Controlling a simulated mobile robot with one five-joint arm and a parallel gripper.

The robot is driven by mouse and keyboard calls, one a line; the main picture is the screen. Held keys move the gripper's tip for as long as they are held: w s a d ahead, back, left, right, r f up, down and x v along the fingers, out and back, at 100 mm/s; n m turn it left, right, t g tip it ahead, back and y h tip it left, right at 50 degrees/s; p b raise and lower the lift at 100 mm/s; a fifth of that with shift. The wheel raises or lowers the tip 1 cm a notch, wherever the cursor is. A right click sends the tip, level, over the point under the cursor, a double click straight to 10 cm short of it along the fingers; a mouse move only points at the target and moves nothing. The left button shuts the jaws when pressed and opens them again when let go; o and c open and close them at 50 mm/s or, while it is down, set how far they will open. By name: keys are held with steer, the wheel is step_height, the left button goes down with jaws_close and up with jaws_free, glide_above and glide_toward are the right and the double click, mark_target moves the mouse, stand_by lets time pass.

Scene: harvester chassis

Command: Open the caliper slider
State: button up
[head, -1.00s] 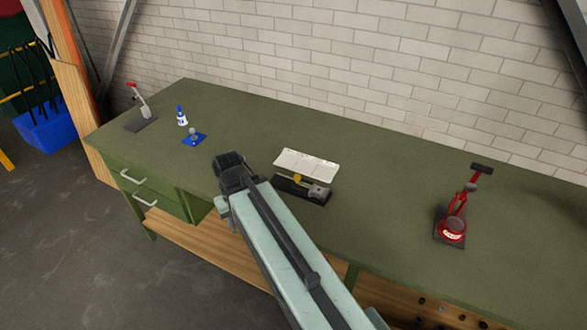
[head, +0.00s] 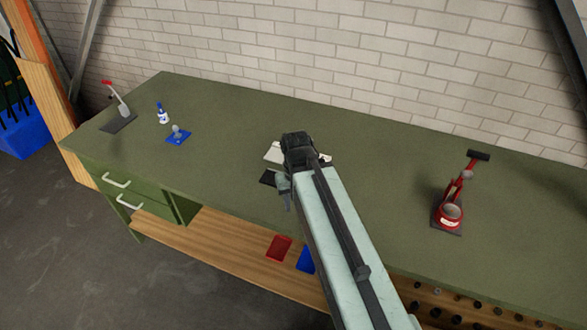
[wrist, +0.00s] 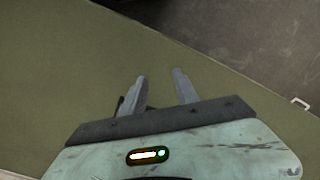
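The caliper is mostly hidden behind my gripper and arm in the head view. A corner of its dark base (head: 267,178) shows left of my arm, with a white panelled tray (head: 272,152) just behind. My gripper's two grey fingers (wrist: 161,80) stand apart in the wrist view, with nothing seen between them. A small dark piece beside the left finger is too hidden to name. In the head view my gripper's body covers the caliper's place; I cannot tell its height or any contact.
A red stand (head: 449,212) is on the right of the green bench (head: 230,125). A grey lever tool (head: 119,110), a small bottle (head: 162,113) and a blue-based piece (head: 178,135) are on the left. Red (head: 279,247) and blue (head: 305,260) trays lie on the lower shelf.

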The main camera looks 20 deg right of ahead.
steer(key=shift+o, duration=0.8)
steer(key=shift+w+d, duration=0.2)
steer(key=shift+d, duration=0.05)
steer(key=shift+n, duration=0.7)
steer(key=w+r+p, duration=0.2)
steer(key=w, duration=0.2)
steer(key=w+d+r+p, duration=0.1)
steer(key=w+r+p, duration=0.2)
steer(key=w, duration=0.2)
steer(key=w+d+r+p, duration=0.1)
steer(key=w+r+p, duration=0.2)
steer(key=w, duration=0.2)
steer(key=shift+w+a, duration=0.2)
steer(key=shift+w, duration=0.1)
step_height(320, 180, down, 8)
steer(key=b, duration=0.8)
steer(key=shift+f, duration=0.15)
jaws_close()
